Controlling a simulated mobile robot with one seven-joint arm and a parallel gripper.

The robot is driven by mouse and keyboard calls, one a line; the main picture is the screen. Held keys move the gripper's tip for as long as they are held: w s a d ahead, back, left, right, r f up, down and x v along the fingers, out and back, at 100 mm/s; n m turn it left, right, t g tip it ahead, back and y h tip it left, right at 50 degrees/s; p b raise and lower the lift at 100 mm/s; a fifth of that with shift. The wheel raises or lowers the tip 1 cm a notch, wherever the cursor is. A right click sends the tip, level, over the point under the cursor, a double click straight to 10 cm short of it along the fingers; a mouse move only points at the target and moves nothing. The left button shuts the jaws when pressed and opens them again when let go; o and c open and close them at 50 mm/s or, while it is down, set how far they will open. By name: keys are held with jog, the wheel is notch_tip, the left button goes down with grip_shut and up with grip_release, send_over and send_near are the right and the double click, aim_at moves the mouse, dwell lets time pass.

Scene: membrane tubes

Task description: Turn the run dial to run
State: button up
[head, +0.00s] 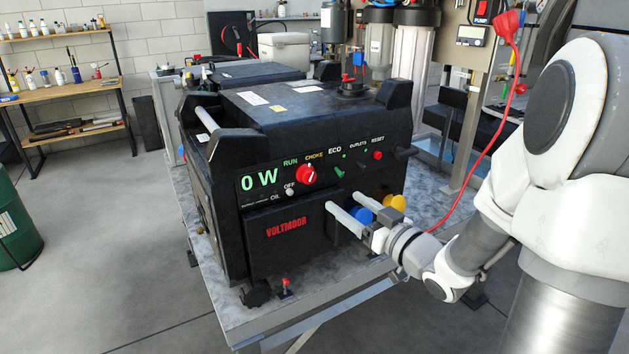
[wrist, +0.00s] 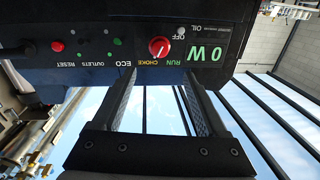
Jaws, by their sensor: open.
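The run dial (head: 306,174) is a round red knob with a white mark on the front panel of the black generator (head: 262,118). The labels RUN, CHOKE and OFF stand around it, and the white mark appears to point toward CHOKE. In the wrist view the dial (wrist: 159,47) shows upside down, beyond the gap between the fingertips. My gripper (head: 343,201) is open and empty, below and to the right of the dial in the head view, apart from it. Both fingers also show in the wrist view (wrist: 158,80).
Blue (head: 362,214) and yellow (head: 398,202) round parts are low on the panel, near my gripper.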

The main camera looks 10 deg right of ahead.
aim_at(311, 178)
jog(key=x, duration=1.2)
jog(key=shift+w, duration=0.15)
grip_shut()
